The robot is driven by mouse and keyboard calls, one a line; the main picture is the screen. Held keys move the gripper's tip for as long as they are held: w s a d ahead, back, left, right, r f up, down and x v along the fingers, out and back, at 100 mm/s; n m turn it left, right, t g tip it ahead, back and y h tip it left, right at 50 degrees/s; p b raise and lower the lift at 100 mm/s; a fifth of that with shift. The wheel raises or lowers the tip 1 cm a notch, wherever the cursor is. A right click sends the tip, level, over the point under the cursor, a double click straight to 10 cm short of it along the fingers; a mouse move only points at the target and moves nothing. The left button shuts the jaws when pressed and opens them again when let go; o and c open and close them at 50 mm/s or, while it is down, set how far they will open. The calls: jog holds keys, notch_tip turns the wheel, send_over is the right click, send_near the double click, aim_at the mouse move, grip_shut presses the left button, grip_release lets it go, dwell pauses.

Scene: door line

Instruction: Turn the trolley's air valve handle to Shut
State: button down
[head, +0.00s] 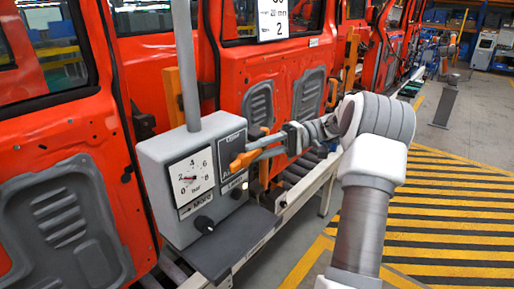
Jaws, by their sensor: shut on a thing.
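The trolley's grey control box (160,150) stands left of centre, with a grey post rising from it. The air valve's orange handle (243,160) is on the box's right-hand face, pointing toward the lower left. My gripper (264,150) reaches in from the right and is shut on the handle; its fingers hide part of it. A white gauge (191,177) marked in bar is on the front face.
A black knob (204,224) sits below the gauge, above a dark grey shelf (232,245). Red car doors (60,130) line the left and back. Yellow and black striped floor (450,215) lies open at right. A grey post (445,102) stands farther back.

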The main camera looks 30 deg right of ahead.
jog(key=shift+f+y, duration=0.2)
jog(key=shift+y, duration=0.3)
jog(key=c, duration=0.7)
grip_release()
jog(key=shift+d, duration=0.2)
